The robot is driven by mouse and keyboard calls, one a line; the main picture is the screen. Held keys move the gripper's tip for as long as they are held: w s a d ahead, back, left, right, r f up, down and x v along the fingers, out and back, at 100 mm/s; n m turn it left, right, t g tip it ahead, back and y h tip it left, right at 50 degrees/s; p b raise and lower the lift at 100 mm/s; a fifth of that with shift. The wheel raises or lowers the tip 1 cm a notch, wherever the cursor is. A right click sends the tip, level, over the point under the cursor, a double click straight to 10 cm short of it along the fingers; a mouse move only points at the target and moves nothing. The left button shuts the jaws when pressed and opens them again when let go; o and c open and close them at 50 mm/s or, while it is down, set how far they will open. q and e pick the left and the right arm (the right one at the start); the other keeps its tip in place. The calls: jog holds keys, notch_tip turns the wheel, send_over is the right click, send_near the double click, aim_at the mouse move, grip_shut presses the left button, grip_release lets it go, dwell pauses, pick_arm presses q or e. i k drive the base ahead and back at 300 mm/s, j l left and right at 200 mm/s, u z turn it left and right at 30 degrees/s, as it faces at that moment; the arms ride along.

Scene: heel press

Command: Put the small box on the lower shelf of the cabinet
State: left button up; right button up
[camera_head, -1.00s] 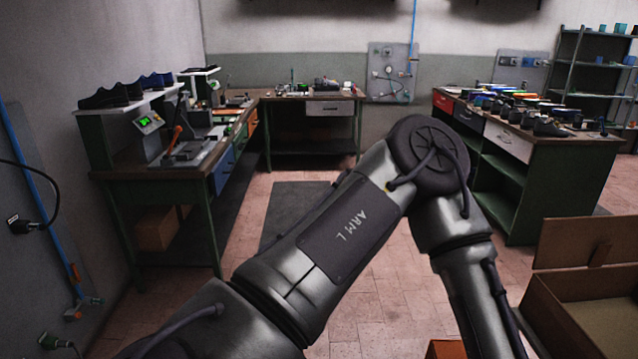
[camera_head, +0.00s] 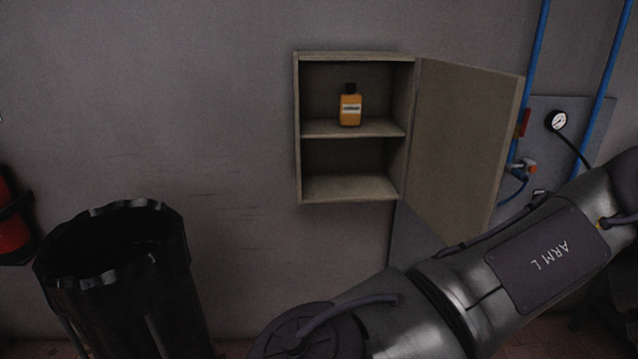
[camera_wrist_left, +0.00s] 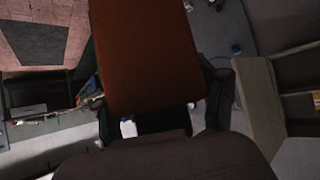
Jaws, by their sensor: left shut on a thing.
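The cabinet (camera_head: 350,190) hangs open on the grey wall in the head view, its door (camera_head: 462,140) swung out to the right. An orange bottle with a black cap (camera_head: 350,108) stands on its upper shelf (camera_head: 375,128). The lower shelf (camera_head: 350,187) is empty. In the left wrist view my left gripper (camera_wrist_left: 165,118) is shut on the small box (camera_wrist_left: 148,50), an orange-brown block. The cabinet's edge (camera_wrist_left: 262,100) shows at the right of that view, apart from the box. The left gripper is outside the head view, and my right gripper is in neither view.
A black bin (camera_head: 115,270) stands at the lower left, and a red extinguisher (camera_head: 12,225) is at the left edge. Blue pipes (camera_head: 597,85) and a gauge (camera_head: 558,121) are on the wall right of the cabinet door.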

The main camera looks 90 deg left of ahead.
aim_at(370, 183)
jog(key=j+u, duration=0.45)
jog(key=i+j+u, duration=0.15)
jog(key=u, duration=0.3)
jog(key=i+j+u, duration=0.15)
jog(key=j+u, duration=0.15)
jog(key=u, duration=0.15)
jog(key=i+j, duration=0.25)
jog(key=j, duration=0.1)
